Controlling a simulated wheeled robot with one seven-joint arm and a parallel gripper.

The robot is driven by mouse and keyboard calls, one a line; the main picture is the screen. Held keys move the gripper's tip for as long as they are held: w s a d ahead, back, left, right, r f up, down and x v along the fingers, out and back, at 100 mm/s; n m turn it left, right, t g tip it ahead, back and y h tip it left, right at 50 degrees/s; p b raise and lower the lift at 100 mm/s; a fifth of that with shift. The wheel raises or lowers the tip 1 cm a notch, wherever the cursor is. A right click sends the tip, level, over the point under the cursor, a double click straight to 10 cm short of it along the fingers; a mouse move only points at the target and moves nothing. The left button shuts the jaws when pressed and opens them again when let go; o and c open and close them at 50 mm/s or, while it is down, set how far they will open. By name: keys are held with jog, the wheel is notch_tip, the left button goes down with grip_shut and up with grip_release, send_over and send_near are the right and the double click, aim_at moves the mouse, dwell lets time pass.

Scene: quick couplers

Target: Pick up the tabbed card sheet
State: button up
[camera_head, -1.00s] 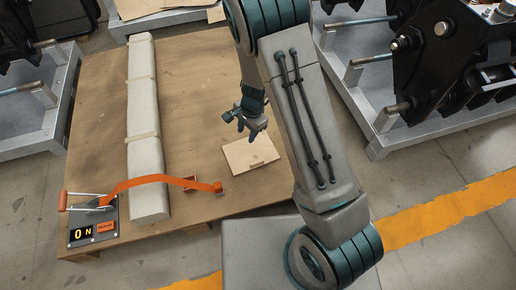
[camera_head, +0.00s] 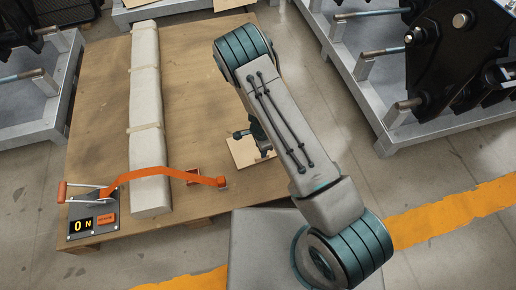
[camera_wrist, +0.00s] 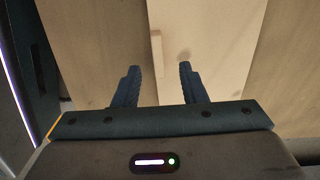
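The tabbed card sheet (camera_head: 239,152) is a flat tan sheet on the wooden board, partly hidden behind my arm in the head view. In the wrist view the pale sheet (camera_wrist: 215,45) fills the centre right, and a small upright tab (camera_wrist: 156,50) shows near its left edge. In the head view my gripper (camera_head: 265,150) is over the sheet, mostly hidden by the arm.
A long pale wrapped beam (camera_head: 147,110) lies on the wooden board (camera_head: 195,90) to the left. Metal racks (camera_head: 395,128) with black couplers flank the board.

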jog(key=shift+w+d+f+b, duration=0.15)
jog(key=shift+f+b, duration=0.7)
jog(key=shift+f, duration=0.7)
jog(key=shift+s+d+f+b, duration=0.1)
jog(key=shift+f+b, duration=0.7)
jog(key=shift+f, duration=0.7)
jog(key=shift+r, duration=0.1)
grip_shut()
